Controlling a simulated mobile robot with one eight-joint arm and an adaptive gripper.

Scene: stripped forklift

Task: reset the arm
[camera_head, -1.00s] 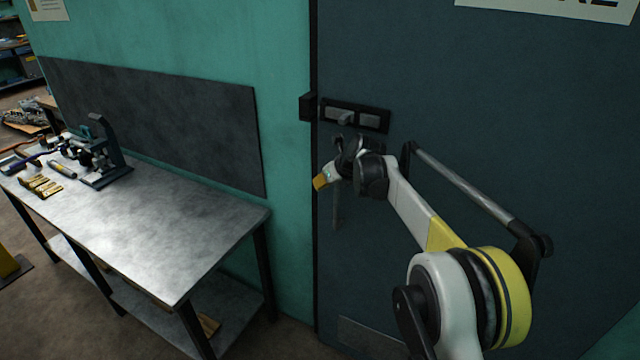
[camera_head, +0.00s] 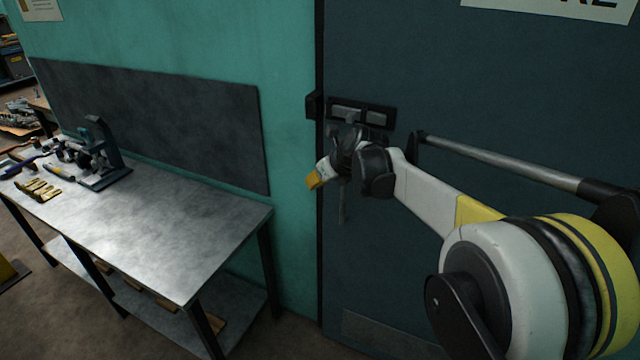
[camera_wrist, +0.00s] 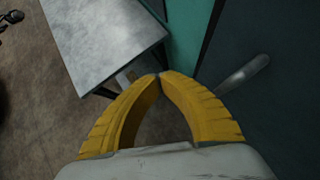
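My arm reaches across the right side of the head view, in front of a dark door (camera_head: 400,60). My gripper (camera_head: 313,181) hangs in front of the door's left edge, its yellow fingertips pointing down and left. In the wrist view, the two yellow fingers (camera_wrist: 159,76) meet at their tips with nothing seen between them.
A metal workbench (camera_head: 150,225) stands left of my gripper, with tools and a small vise-like device (camera_head: 103,155) at its far end. A door latch (camera_head: 360,113) is behind my wrist. A grey door handle (camera_wrist: 240,75) shows right of the fingers.

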